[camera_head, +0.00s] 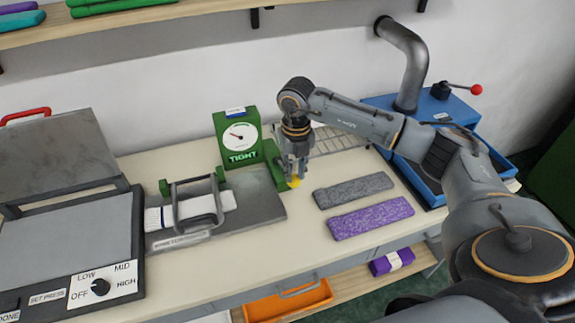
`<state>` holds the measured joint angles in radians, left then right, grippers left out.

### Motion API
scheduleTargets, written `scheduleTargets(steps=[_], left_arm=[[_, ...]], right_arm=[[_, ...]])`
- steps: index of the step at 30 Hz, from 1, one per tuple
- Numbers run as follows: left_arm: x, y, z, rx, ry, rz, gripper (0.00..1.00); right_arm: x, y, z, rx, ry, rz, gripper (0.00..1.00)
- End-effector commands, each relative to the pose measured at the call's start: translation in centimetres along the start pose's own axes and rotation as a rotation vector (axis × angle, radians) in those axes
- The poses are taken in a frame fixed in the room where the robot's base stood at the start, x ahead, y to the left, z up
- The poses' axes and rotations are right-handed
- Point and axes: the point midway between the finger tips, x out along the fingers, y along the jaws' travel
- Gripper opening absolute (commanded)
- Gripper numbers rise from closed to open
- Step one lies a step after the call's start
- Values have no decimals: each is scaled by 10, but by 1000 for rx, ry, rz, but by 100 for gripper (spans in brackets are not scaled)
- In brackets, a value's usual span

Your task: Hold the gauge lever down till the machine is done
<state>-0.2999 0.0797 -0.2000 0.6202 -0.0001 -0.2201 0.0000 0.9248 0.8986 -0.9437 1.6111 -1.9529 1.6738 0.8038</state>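The green gauge (238,137) stands at the back of the table with a white round dial and the word TIGHT. Its metal base plate (262,203) lies in front. A green lever (272,156) reaches right from the gauge to a yellow end (294,182). My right gripper (293,174) points down right over that yellow end, hiding part of it. I cannot tell whether it touches or presses the lever, or whether its fingers are shut. A white knitted piece (222,203) lies under a grey frame on the plate. My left gripper is out of view.
A grey press (70,235) with an OFF/LOW/MID/HIGH knob (100,287) stands at left. Grey (352,190) and purple (370,217) knitted pieces lie right of the plate. A wire rack (338,140) and blue machine (432,105) are behind. An orange drawer (288,300) is below.

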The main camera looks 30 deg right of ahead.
Motion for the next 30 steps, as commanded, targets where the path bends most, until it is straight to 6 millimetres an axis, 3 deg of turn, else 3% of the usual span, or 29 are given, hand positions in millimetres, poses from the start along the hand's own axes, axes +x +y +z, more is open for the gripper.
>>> scheduleTargets(steps=[24,30], left_arm=[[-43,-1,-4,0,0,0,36],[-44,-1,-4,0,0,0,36]], right_arm=[[-68,0,0,1,-1,1,21],[-71,0,0,1,-1,0,21]])
